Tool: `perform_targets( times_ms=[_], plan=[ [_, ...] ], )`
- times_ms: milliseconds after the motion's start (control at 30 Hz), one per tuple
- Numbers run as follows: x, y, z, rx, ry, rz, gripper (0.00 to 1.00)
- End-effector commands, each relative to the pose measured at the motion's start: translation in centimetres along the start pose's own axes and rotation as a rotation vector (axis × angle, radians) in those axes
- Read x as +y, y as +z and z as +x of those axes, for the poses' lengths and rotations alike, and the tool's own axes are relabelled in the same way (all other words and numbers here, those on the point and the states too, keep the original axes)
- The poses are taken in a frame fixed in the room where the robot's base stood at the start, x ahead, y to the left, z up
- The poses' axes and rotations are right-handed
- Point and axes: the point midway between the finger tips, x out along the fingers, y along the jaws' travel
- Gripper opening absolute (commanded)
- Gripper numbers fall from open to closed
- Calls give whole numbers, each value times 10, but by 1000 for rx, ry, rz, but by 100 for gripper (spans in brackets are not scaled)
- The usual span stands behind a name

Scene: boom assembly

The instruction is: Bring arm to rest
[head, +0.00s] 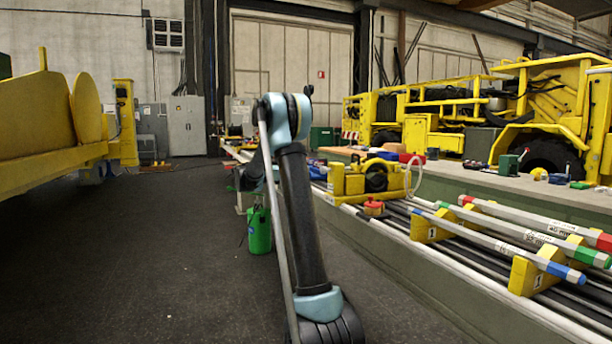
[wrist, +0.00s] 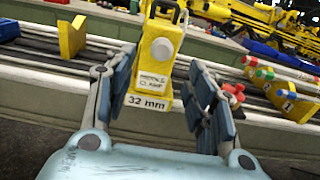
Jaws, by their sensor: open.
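My arm (head: 303,210) stands bent in the middle of the head view, with its elbow high. My gripper (wrist: 162,64) shows in the wrist view, its two blue-padded fingers spread apart. A yellow clamp block (wrist: 160,48) with a handle on top and a "32 mm" label appears in the gap between the fingers. Both fingers look clear of it; I cannot tell how far beyond them it is. In the head view the gripper is mostly hidden behind my arm.
A low bench (head: 395,238) runs along the right, bearing long rods (head: 500,237) in yellow holders and a yellow machine part (head: 368,181). A green container (head: 259,231) is beyond my arm. A yellow truck (head: 470,110) stands behind. Dark floor (head: 130,260) is clear at left.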

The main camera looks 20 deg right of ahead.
Motion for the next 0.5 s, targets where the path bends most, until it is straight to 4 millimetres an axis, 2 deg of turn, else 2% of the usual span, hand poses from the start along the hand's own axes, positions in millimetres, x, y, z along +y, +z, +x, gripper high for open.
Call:
perform_targets(
  times_ms=[367,500],
  plan=[
    [-1,0,-2,1,0,1,50],
    [-12,1,1,32,1,30,50]
  ],
)
